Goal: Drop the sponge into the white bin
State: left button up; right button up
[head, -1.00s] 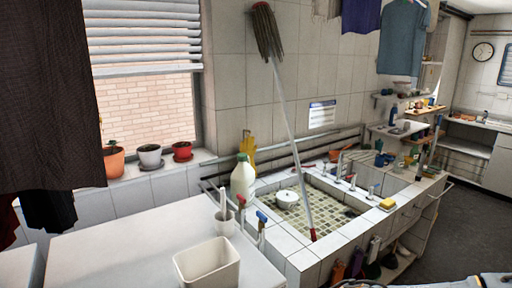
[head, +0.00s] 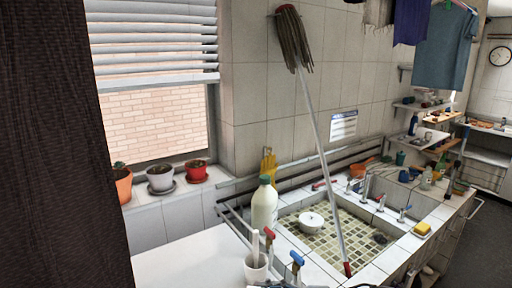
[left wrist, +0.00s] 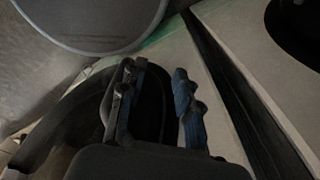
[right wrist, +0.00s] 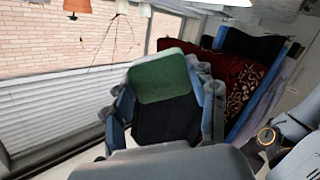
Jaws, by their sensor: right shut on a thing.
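A yellow sponge-like block (head: 422,229) lies on the tiled right rim of the sink in the head view. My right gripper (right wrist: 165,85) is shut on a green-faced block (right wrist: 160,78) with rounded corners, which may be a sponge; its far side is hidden. My left gripper (left wrist: 158,88) has its fingers apart with nothing between them. Neither gripper is clearly seen in the head view. The white bin is out of the head view now.
Potted plants (head: 160,178) line the sill. The white counter (head: 190,262) is clear.

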notch_tip(320, 180, down, 6)
jog(key=b, duration=0.5)
jog(key=shift+r, duration=0.2)
jog(key=o, duration=1.1)
jog(key=shift+a, duration=0.1)
jog(key=v, duration=1.2)
jog(key=shift+f, duration=0.1)
